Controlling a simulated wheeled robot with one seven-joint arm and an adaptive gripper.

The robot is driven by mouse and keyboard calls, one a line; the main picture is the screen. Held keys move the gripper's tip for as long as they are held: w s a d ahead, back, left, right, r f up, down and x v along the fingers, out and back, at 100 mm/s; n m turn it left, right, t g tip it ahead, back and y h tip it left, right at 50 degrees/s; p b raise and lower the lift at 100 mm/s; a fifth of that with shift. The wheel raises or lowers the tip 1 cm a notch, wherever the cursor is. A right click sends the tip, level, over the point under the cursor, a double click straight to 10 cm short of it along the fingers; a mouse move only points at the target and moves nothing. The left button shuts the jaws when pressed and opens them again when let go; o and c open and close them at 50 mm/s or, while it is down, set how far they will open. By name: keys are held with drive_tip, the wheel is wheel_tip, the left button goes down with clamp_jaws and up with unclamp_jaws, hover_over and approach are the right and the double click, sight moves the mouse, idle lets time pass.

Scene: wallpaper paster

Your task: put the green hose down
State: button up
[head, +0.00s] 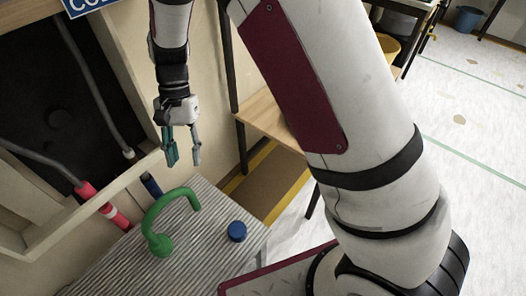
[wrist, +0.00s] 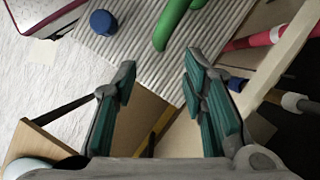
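The green hose (head: 160,215) rests on the striped grey surface (head: 205,255) as a curved piece with a round knob at its near end. Part of it also shows at the top of the wrist view (wrist: 172,22). My gripper (head: 183,162) points down above the far edge of that surface, just beyond and above the hose's far end. Its teal-padded fingers are apart with nothing between them, as the wrist view (wrist: 158,82) also shows. The hose is apart from the fingers.
A blue cap (head: 237,231) stands on the striped surface right of the hose. A dark blue tube end (head: 151,185) and red-and-white connectors (head: 112,213) are by the wooden frame (head: 75,215) at left. A wooden shelf (head: 265,118) stands behind. Open floor lies at right.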

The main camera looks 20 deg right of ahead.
drive_tip(key=s+d+r+n+t, duration=0.1)
drive_tip(key=s+d+r, duration=0.45)
drive_tip(key=r, duration=0.35)
drive_tip(key=s+d+r+n+t, duration=0.1)
drive_tip(key=s+d+r+n, duration=0.1)
drive_tip(key=s+d+r, duration=0.45)
drive_tip(key=s+d+r+n+t+h, duration=0.1)
drive_tip(key=s+d+r, duration=0.1)
drive_tip(key=s+d, duration=0.3)
drive_tip(key=s+d+r+n+t, duration=0.1)
drive_tip(key=s+d, duration=0.4)
drive_tip(key=s, duration=0.6)
drive_tip(key=shift+s+r+t+h, duration=0.25)
drive_tip(key=shift+r+t+h, duration=0.05)
drive_tip(key=shift+r+h, duration=0.1)
wheel_tip(320, 180, up, 27)
drive_tip(key=t+p, duration=0.3)
drive_tip(key=p, duration=2.2)
drive_tip(key=shift+d+r+t+p, duration=0.2)
drive_tip(key=shift+d+t+p, duration=0.05)
drive_tip(key=shift+t+p, duration=0.15)
